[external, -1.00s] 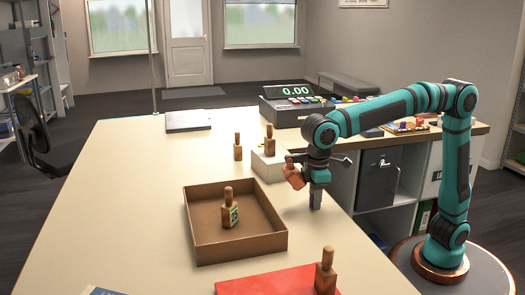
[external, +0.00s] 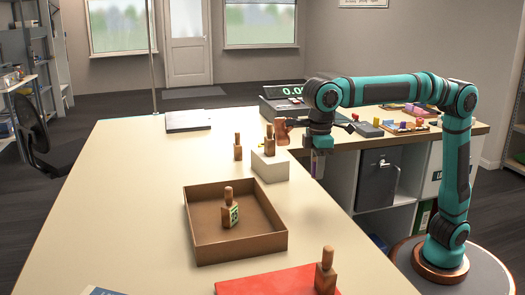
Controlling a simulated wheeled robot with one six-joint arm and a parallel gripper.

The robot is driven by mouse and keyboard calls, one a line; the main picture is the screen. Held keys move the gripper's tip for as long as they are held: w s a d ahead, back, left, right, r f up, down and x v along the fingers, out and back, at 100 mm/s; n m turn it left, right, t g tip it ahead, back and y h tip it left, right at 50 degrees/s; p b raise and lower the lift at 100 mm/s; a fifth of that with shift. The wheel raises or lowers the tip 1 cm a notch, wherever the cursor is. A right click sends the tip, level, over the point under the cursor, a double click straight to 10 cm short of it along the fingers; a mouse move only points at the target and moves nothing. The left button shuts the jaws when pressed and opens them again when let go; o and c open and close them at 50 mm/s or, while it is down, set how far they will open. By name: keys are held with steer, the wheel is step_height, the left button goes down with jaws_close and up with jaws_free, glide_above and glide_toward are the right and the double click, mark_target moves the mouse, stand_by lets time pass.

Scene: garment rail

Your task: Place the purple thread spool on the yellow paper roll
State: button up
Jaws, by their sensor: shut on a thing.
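My gripper (external: 319,152) is raised at the right edge of the long table, right of the white block, and points down. I cannot make out a yellow paper roll with certainty. A small yellow thing (external: 433,122) stands among coloured items on the right counter, too small to identify.
A white block (external: 270,167) bears a wooden bottle-shaped piece (external: 269,138); another (external: 238,147) stands beside it. An open brown box (external: 240,247) holds one more. A red mat (external: 270,281) lies in front. The left of the table (external: 130,210) is clear. A register (external: 285,105) stands behind.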

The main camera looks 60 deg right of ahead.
step_height(320, 180, up, 14)
steer(key=f, duration=0.1)
steer(key=w+d+r, duration=0.1)
steer(key=w+d, duration=0.5)
steer(key=w, duration=0.4)
steer(key=w+d, duration=0.6)
steer(key=w, duration=0.4)
steer(key=w+d, duration=0.8)
steer(key=d, duration=0.2)
steer(key=w+d, duration=0.7)
steer(key=d, duration=0.4)
steer(key=f, duration=2.1)
steer(key=shift+w+a+f, duration=0.15)
steer(key=shift+a+f, duration=0.05)
steer(key=shift+f, duration=0.15)
steer(key=o, duration=0.9)
steer(key=shift+o, duration=0.2)
